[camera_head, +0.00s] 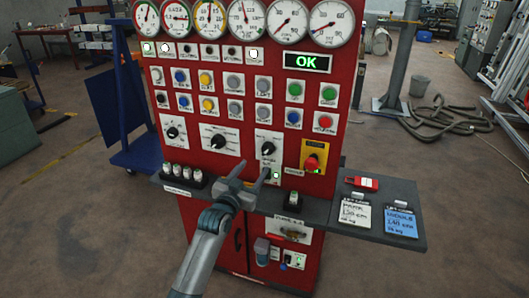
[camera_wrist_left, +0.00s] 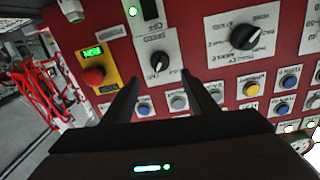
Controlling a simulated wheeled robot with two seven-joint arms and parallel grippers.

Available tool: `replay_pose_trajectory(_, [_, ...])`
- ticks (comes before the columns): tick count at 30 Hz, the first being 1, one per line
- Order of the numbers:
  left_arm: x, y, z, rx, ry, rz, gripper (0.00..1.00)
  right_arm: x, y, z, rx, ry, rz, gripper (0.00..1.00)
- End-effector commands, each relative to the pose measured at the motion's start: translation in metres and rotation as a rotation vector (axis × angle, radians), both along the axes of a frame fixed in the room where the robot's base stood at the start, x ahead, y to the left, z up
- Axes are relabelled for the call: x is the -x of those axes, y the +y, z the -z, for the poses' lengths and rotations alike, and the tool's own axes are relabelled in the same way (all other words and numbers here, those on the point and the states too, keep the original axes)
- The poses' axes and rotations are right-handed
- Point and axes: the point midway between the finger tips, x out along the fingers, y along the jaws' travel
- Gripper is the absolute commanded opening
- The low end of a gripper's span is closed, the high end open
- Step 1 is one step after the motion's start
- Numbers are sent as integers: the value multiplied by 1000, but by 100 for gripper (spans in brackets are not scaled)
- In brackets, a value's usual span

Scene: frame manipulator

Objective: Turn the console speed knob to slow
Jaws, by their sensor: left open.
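The red control console (camera_head: 222,80) carries three black rotary knobs in a row. My left gripper (camera_head: 251,169) is open and empty in front of the panel, below that knob in the head view. My right gripper is out of view.
A larger knob (camera_head: 218,140) sits to the left, and the red emergency stop button (camera_head: 312,162) to the right. A grey shelf (camera_head: 340,245) juts out below, holding tags and a red item. A green OK display (camera_head: 307,62) is lit.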

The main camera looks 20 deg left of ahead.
Motion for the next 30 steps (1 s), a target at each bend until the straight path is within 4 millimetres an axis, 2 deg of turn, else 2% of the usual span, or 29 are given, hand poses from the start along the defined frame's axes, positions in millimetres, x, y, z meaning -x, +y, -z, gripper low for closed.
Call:
replay_pose_trajectory(6, [-34, -2, -2, 1, 0, -1, 53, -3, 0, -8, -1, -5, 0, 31])
replay_pose_trajectory(18, [-87, -7, -1, 0, 0, 0, 53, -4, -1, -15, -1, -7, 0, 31])
replay_pose_trajectory(24, [-102, -8, 0, 0, 1, 0, 53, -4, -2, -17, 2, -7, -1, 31])
replay_pose_trajectory(30, [-108, -8, 0, 0, 0, -1, 53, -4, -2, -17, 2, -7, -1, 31])
